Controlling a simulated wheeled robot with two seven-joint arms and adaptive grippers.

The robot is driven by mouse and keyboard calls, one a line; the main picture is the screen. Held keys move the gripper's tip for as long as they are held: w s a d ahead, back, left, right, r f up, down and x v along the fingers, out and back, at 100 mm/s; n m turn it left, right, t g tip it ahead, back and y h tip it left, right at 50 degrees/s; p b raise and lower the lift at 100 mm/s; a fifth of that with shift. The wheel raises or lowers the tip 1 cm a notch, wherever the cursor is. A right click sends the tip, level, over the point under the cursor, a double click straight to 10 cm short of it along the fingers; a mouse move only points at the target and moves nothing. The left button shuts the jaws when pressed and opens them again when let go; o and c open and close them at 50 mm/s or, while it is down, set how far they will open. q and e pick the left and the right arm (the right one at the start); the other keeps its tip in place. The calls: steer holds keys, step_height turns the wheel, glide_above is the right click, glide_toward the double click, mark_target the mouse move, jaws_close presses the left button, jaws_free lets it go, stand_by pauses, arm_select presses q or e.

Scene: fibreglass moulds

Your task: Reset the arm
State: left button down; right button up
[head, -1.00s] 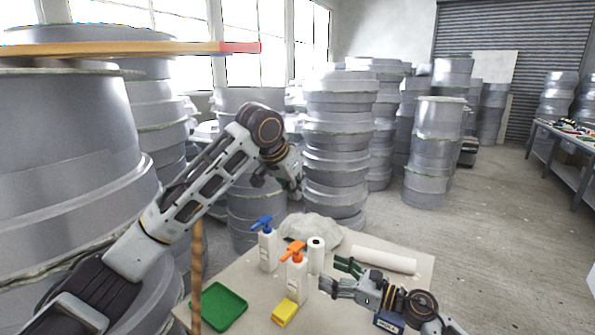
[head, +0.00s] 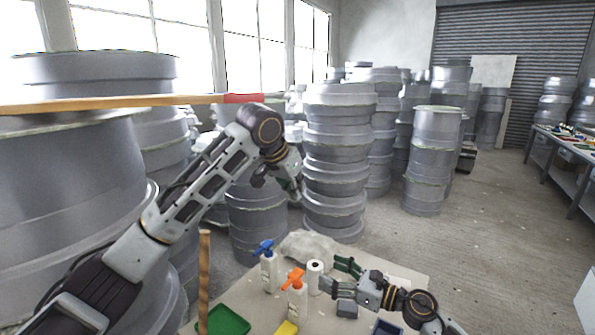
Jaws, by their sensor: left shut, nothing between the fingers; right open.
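My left arm comes in from the left and bends down at its wrist. My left gripper (head: 296,190) hangs in front of the grey mould stacks, above and behind the table, partly end-on, with its jaws shut and empty. My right gripper (head: 338,274) is low over the table (head: 252,290), pointing left. Its dark green fingers are spread and nothing is between them. A white roll (head: 314,276) stands just left of it.
A blue-topped bottle (head: 268,272), an orange-topped bottle (head: 296,300), a green tray (head: 225,322), a yellow block (head: 287,328) and a grey box (head: 347,308) are on the table. A wooden pole (head: 204,280) rises left. A beam (head: 130,102) crosses upper left. Floor right (head: 500,210) is clear.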

arm_select(q)
steer(key=shift+r+p, duration=1)
steer(key=shift+r, duration=0.35)
arm_select(e)
steer(key=shift+r, duration=1.35)
arm_select(q)
steer(key=shift+r+p, duration=0.4)
steer(key=shift+r, duration=0.05)
arm_select(e)
steer(key=shift+r, duration=0.45)
